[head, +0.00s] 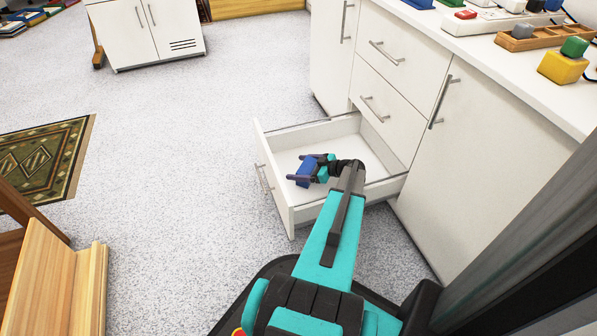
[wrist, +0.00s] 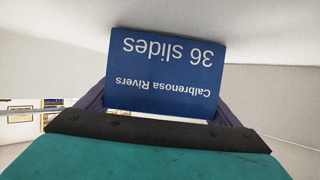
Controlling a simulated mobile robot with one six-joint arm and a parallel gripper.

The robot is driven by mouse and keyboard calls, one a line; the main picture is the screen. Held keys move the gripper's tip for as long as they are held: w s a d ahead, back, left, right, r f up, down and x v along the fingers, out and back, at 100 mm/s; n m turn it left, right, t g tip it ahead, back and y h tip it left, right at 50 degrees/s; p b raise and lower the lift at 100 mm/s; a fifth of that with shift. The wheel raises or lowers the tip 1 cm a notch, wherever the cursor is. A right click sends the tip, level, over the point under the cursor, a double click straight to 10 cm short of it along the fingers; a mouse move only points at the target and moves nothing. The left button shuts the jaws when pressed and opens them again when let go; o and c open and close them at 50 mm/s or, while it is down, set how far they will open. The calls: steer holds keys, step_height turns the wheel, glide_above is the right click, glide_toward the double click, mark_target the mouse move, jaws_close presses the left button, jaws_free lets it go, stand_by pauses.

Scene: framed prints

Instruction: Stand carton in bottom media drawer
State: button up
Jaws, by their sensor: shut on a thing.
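The carton (head: 305,172) is a small blue box. In the wrist view the carton (wrist: 165,75) fills the middle, with white print, "36 slides" and "Calbrenosa Rivers", upside down. My gripper (head: 305,169) is shut on the carton, with its purple fingers on either side of it. The bottom media drawer (head: 290,212) is white and pulled open below two closed drawers. The gripper and the carton are over or inside the open drawer. I cannot tell whether the carton touches the drawer floor.
A white counter (head: 480,45) above the drawers holds blocks and small trays. A white cabinet (head: 150,35) stands at the back left. A patterned rug (head: 40,160) and wooden furniture (head: 60,280) lie to the left. The speckled floor between is clear.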

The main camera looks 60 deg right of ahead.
mark_target(312, 167)
steer(key=shift+f, duration=0.1)
stand_by(0.3)
steer(key=o, duration=1.1)
steer(key=shift+r, duration=0.2)
steer(key=shift+s+d+r, duration=0.1)
steer(key=shift+s+r, duration=0.05)
steer(key=shift+s, duration=0.2)
steer(key=shift+p+v, duration=1.4)
steer(key=shift+v, duration=1.9)
steer(key=shift+s, duration=0.1)
